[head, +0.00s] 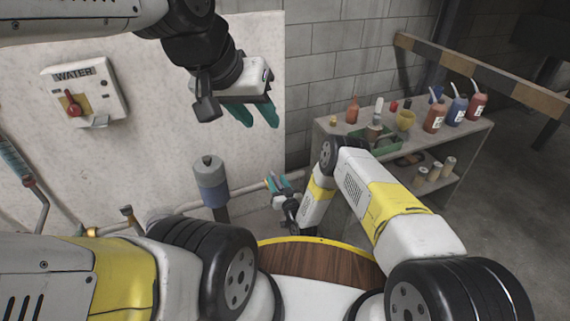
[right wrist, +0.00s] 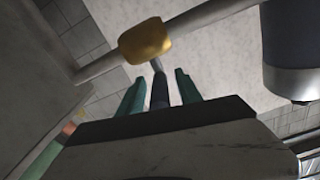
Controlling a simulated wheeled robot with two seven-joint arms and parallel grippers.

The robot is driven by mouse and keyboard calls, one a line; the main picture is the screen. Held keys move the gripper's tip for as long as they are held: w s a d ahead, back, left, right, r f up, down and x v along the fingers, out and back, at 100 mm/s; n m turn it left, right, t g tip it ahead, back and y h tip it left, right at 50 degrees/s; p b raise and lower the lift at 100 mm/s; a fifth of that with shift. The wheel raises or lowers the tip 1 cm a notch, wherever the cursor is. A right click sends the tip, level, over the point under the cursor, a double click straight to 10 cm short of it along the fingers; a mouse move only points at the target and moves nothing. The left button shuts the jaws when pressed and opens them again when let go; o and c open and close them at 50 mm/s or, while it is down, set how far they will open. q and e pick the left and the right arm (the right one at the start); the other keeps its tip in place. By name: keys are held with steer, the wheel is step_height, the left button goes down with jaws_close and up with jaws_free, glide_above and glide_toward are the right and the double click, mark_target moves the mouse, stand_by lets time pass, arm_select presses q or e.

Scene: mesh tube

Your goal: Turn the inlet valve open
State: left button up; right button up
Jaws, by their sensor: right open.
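The valve shows in the right wrist view as a brass body (right wrist: 145,41) on a pale pipe, with a dark lever handle (right wrist: 159,88) pointing down between my fingers. My right gripper (right wrist: 158,92) is open, with one teal finger on each side of the handle; I cannot tell whether either touches it. In the head view my right gripper (head: 278,184) is low by the wall pipe, right of the grey-blue cylinder, and mostly hides the valve. My left gripper (head: 254,113) is raised before the white panel, fingers apart and empty.
A grey-blue cylinder (head: 210,182) stands beside the pipe (head: 245,189). A WATER switch box (head: 85,90) with a red knob is on the panel. Another fitting (head: 127,212) is at lower left. A shelf (head: 465,139) with bottles and cups stands at right.

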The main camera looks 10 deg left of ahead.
steer(key=shift+c, duration=0.2)
jaws_close()
stand_by(1.3)
